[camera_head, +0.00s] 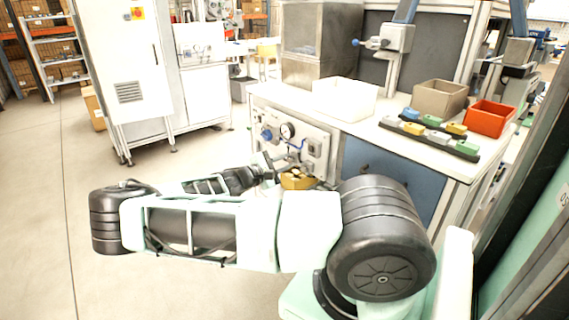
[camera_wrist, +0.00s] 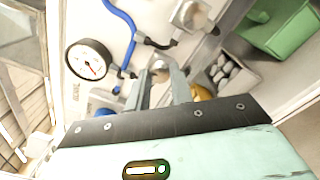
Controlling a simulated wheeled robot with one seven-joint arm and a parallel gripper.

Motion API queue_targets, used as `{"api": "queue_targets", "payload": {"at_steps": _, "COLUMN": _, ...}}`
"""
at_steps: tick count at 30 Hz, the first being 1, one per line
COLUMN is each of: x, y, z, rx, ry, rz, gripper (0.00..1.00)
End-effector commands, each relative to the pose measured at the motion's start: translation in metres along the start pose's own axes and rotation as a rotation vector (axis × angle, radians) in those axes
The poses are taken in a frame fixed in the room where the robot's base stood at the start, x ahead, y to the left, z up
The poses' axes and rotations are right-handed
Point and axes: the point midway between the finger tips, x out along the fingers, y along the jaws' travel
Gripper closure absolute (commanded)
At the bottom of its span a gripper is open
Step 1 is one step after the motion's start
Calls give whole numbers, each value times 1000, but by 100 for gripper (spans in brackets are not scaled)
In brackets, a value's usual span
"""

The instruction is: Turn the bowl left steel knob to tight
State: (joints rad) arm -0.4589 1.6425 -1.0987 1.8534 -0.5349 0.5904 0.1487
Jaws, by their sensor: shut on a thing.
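A steel knob (camera_wrist: 160,70) sits on the pale panel (camera_wrist: 112,28) in the wrist view. My gripper (camera_wrist: 157,80) is shut on it, one finger on each side. Its pointer or marking cannot be made out. A second steel fitting (camera_wrist: 189,15) is further up the panel. In the head view my gripper (camera_head: 264,168) reaches the lower part of the panel front (camera_head: 318,135), and the held knob is too small to tell. The bowl cannot be clearly made out; a yellow container (camera_head: 297,181) is beside my gripper, partly showing behind the right finger in the wrist view (camera_wrist: 201,92).
A round gauge (camera_wrist: 89,60), a blue hose (camera_wrist: 128,22) and a blue knob (camera_wrist: 103,112) are close to the left finger. A green bin (camera_wrist: 285,22) is at upper right. In the head view, a white bin (camera_head: 345,98) and a red bin (camera_head: 489,118) stand on the bench.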

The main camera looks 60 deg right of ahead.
Motion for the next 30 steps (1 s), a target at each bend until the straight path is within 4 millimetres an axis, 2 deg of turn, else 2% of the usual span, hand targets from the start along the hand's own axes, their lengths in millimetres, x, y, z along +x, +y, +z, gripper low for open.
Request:
{"api": "queue_targets", "payload": {"at_steps": 9, "x": -1, "y": -1, "z": -1, "rx": 79, "ry": 2, "rz": -1, "gripper": 100}}
{"api": "queue_targets", "payload": {"at_steps": 22, "x": -1, "y": -1, "z": -1, "rx": 86, "ry": 2, "rz": -1, "gripper": 100}}
{"api": "queue_targets", "payload": {"at_steps": 23, "x": -1, "y": -1, "z": -1, "rx": 86, "ry": 2, "rz": -1, "gripper": 72}}
{"api": "queue_targets", "payload": {"at_steps": 24, "x": -1, "y": -1, "z": -1, "rx": 86, "ry": 2, "rz": -1, "gripper": 61}}
{"api": "queue_targets", "payload": {"at_steps": 25, "x": -1, "y": -1, "z": -1, "rx": 86, "ry": 2, "rz": -1, "gripper": 56}}
{"api": "queue_targets", "payload": {"at_steps": 30, "x": 0, "y": -1, "z": 0, "rx": 86, "ry": 1, "rz": -1, "gripper": 56}}
